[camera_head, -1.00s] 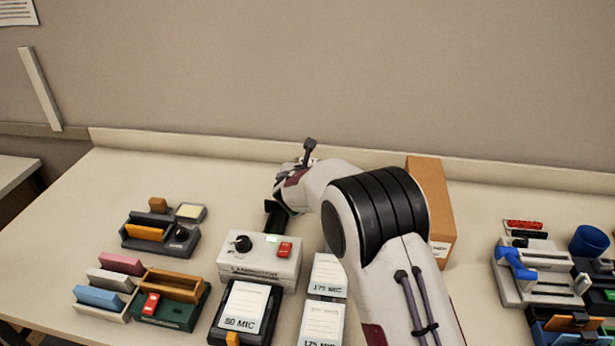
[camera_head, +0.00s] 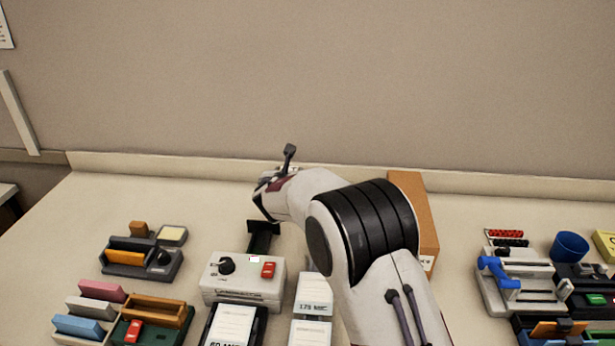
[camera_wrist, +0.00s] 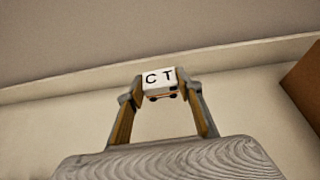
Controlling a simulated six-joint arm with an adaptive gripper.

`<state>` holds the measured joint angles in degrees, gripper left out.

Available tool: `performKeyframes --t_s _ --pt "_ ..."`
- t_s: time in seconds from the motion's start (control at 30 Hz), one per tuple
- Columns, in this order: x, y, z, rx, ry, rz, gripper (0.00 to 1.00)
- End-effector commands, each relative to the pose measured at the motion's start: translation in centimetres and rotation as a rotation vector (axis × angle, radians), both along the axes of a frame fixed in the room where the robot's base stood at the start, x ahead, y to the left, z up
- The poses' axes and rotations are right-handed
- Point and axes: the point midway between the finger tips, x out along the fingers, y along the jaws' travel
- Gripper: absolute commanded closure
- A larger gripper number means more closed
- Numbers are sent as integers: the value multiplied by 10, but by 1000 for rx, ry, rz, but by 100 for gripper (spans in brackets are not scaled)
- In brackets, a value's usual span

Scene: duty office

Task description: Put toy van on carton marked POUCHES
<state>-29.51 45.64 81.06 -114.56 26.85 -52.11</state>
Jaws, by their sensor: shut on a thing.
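The toy van (camera_wrist: 159,82) is a small white block with the letters CT and dark wheels. In the wrist view my gripper (camera_wrist: 160,90) is shut on it, one finger at each side, and the wall and bench back edge show behind it. In the head view the wrist end of my arm is over the bench behind the laminator; the fingers and van cannot be made out there. A tall brown carton (camera_head: 413,215) stands right of my arm, partly hidden by it. Its white label is too small to read. The carton's edge also shows at the right in the wrist view (camera_wrist: 306,85).
The laminator (camera_head: 243,278) stands in front of my wrist, with pouch packs (camera_head: 314,297) beside it. Desk organisers (camera_head: 140,257) are at the left. A blue cup (camera_head: 569,247) and a grey device with a blue handle (camera_head: 512,290) are at the right.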

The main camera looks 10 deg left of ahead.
Motion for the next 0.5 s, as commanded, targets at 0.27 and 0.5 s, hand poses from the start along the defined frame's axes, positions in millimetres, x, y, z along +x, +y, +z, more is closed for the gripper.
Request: performKeyframes --t_s 0.27,0.5 --pt "3 -6 2 0 -1 -8 84" --pt "11 -30 27 3 -4 -39 84"
